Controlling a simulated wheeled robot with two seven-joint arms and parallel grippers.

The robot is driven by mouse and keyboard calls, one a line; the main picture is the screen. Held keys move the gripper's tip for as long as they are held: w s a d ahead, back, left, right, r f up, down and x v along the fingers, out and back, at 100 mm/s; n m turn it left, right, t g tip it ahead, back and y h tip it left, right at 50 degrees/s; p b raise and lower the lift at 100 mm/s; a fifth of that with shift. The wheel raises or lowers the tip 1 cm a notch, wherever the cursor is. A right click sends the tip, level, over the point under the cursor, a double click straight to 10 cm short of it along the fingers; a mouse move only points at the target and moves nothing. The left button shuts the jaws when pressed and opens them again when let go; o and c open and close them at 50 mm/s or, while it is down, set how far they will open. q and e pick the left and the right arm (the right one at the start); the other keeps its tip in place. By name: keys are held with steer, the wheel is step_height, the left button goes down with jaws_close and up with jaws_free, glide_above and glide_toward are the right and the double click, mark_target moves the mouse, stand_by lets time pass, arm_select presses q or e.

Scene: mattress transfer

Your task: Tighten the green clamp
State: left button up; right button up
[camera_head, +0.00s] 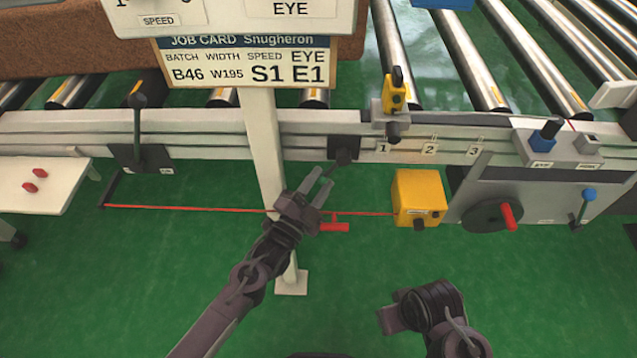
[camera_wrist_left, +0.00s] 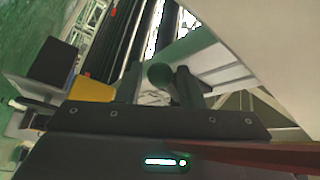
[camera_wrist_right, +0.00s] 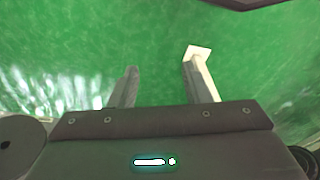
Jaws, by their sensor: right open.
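No clamp in view shows a clear green colour. A dark clamp lever with a round knob (camera_head: 343,157) hangs from a black block on the machine rail, right of the white post. My left gripper (camera_head: 324,182) is open just below this knob. In the left wrist view a dark greenish ball knob (camera_wrist_left: 160,75) shows between the spread fingers; contact cannot be told. A second dark lever (camera_head: 138,101) stands upright on a black plate at the left of the rail. My right gripper (camera_wrist_right: 158,68) is open and empty over the green floor.
A red cord (camera_head: 190,208) with a red handle (camera_head: 334,226) runs below the rail. A yellow box (camera_head: 419,192), a handwheel (camera_head: 492,217) and a control panel stand to the right. A white post (camera_head: 264,150) rises close to my left gripper. Open green floor lies in front.

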arm_select(q)
jaws_close()
